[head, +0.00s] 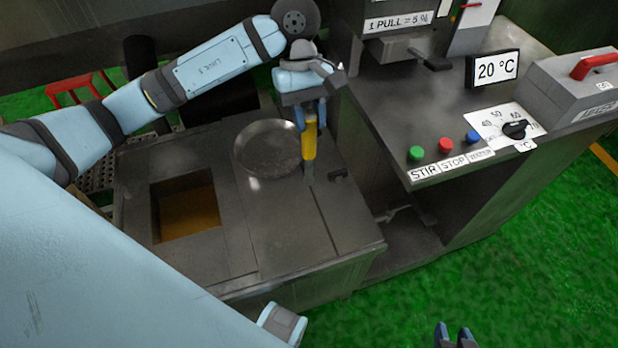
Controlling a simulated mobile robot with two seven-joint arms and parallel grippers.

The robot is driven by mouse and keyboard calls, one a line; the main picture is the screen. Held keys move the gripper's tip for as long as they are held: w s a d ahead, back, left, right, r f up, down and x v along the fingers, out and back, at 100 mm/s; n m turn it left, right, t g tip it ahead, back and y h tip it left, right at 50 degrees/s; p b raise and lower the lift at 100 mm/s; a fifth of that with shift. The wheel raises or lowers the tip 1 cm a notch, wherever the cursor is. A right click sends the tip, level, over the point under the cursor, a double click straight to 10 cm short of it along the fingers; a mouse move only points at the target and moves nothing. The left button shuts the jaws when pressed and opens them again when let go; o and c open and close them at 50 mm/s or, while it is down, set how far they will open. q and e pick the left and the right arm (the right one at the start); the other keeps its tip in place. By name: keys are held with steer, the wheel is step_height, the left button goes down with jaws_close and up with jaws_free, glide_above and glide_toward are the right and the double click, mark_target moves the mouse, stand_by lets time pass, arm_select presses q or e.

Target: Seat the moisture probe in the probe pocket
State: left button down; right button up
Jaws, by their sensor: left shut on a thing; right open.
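The moisture probe (310,140) has a yellow handle and a grey lower end. My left gripper (309,112) is shut on its top and holds it roughly upright over the grey metal bench, just right of a round shallow pan. The probe's lower end appears at or just above the bench top; I cannot tell whether it touches. I cannot make out the probe pocket for certain. A small dark fitting (338,175) sits on the bench just right of the probe. My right gripper (453,337) is open and empty at the bottom edge, over the green floor.
The round pan (268,148) and a square opening with brown contents (187,212) are in the bench (290,235).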

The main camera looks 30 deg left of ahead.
mark_target(311, 184)
arm_select(q)
step_height(311, 184, down, 16)
steer(key=shift+f+p, duration=0.15)
steer(key=shift+p, duration=0.25)
steer(key=shift+f+b, duration=0.35)
steer(key=shift+f, duration=0.15)
steer(key=c, duration=0.9)
jaws_free()
steer(key=shift+r, duration=0.15)
steer(key=shift+r, duration=0.1)
